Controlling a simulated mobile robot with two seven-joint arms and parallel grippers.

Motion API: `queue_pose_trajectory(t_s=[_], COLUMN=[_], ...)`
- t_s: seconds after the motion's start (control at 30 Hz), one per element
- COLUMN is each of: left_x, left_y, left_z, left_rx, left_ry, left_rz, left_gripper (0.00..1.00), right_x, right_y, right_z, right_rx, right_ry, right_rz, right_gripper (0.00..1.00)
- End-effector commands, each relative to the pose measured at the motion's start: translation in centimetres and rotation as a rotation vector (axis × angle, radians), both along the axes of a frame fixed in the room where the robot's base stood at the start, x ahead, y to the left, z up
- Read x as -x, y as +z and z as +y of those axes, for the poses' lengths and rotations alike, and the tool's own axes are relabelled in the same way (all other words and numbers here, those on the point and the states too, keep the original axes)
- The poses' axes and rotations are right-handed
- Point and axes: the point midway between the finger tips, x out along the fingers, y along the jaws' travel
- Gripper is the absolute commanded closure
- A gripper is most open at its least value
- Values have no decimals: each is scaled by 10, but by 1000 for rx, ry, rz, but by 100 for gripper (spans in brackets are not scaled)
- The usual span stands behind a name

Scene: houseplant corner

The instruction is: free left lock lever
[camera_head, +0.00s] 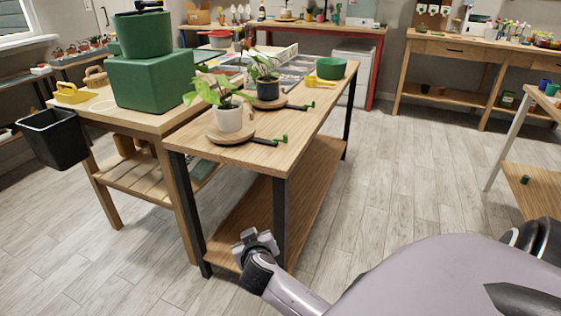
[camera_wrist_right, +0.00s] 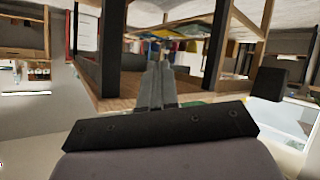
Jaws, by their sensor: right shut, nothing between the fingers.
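Two round wooden turntables stand on the wooden table, each with a dark lever with a green tip pointing right. The left, nearer turntable (camera_head: 214,138) carries a leafy plant in a white pot (camera_head: 229,119); its lock lever (camera_head: 265,142) lies near the table's front edge. The farther turntable (camera_head: 256,104) carries a plant in a dark pot (camera_head: 267,89), with its own lever (camera_head: 297,107). My right gripper (camera_head: 256,238) is below the tabletop by the near table leg, away from both levers. It is shut and empty, as its wrist view (camera_wrist_right: 158,75) shows. My left gripper is out of view.
The table (camera_head: 300,133) has dark legs and a lower shelf (camera_head: 295,198). A green block (camera_head: 150,80) stands on the left bench. Floor (camera_head: 410,170) to the right is open.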

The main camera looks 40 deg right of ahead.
Motion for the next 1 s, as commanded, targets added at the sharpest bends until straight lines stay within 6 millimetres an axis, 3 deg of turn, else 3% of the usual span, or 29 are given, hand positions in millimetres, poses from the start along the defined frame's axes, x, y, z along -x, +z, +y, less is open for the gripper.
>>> queue_pose_trajectory(t_s=[0.03,0.2,0.4,0.5,1.0], left_x=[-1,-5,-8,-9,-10], left_y=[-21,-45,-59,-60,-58], left_z=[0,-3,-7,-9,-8], left_rx=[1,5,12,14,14], left_ry=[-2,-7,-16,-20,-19], left_rz=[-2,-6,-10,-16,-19], left_gripper=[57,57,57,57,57], right_x=[-20,-55,-66,-67,-66], right_y=[4,55,109,124,132], right_z=[-14,-55,-81,-86,-87], right_rx=[26,90,131,141,146], right_ry=[-80,-343,-550,-599,-619], right_rz=[-57,-258,-464,-520,-545], right_gripper=[100,100,100,100,100])
